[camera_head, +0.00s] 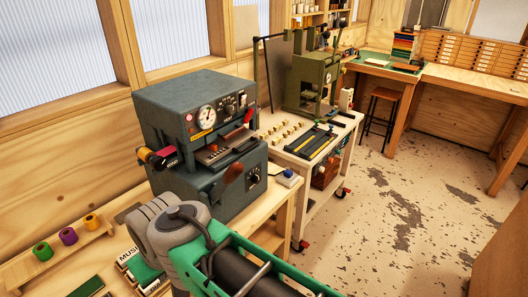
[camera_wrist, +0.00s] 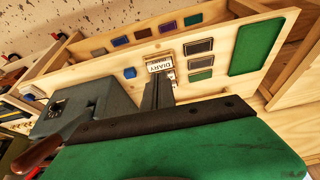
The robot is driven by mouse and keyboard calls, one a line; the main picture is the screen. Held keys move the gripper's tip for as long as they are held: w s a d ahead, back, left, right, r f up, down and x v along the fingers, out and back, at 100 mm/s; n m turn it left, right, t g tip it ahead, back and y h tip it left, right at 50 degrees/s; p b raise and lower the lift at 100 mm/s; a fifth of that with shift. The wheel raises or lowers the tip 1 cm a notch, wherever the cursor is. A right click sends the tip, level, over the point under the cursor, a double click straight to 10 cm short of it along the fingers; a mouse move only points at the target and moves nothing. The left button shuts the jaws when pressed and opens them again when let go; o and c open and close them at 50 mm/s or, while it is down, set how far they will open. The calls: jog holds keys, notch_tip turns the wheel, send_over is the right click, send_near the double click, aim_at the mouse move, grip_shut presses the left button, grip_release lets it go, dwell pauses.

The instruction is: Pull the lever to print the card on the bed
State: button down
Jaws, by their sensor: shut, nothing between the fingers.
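A dark grey press (camera_head: 188,112) with a round gauge stands on the bench in the head view. A brown-red lever handle (camera_head: 234,172) shows at its front. The bed (camera_head: 212,153) lies in the press opening, and I cannot make out the card on it. In the wrist view, the grey press body (camera_wrist: 88,105) is at left, with a brown wooden handle (camera_wrist: 36,152) on a metal rod at lower left. My gripper (camera_wrist: 158,84) is shut and empty, apart from that handle. My arm hides the fingers in the head view.
Foil rolls (camera_head: 68,236) stand on a wooden rack at left. A green machine (camera_head: 312,82) stands on a cart behind the press. In the wrist view, a DIARY plate (camera_wrist: 160,66) and coloured pads lie on a wooden board beyond my fingers. The floor at right is clear.

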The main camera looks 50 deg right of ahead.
jog(key=w+d+r+m+t+y, duration=0.1)
jog(key=w+d+r+t, duration=0.1)
jog(key=w+d+r, duration=0.95)
jog(key=s+d+r+t, duration=0.1)
jog(key=s+d+r, duration=0.1)
jog(key=d, duration=0.5)
jog(key=s+d+r, duration=0.3)
jog(key=d+r, duration=0.1)
jog(key=d, duration=0.3)
jog(key=s+d+r+t, duration=0.1)
jog(key=s+d+r, duration=0.2)
jog(key=d, duration=0.4)
jog(key=shift+r+t+p, duration=0.2)
jog(key=shift+t+p, duration=0.1)
jog(key=shift+s+d, duration=0.1)
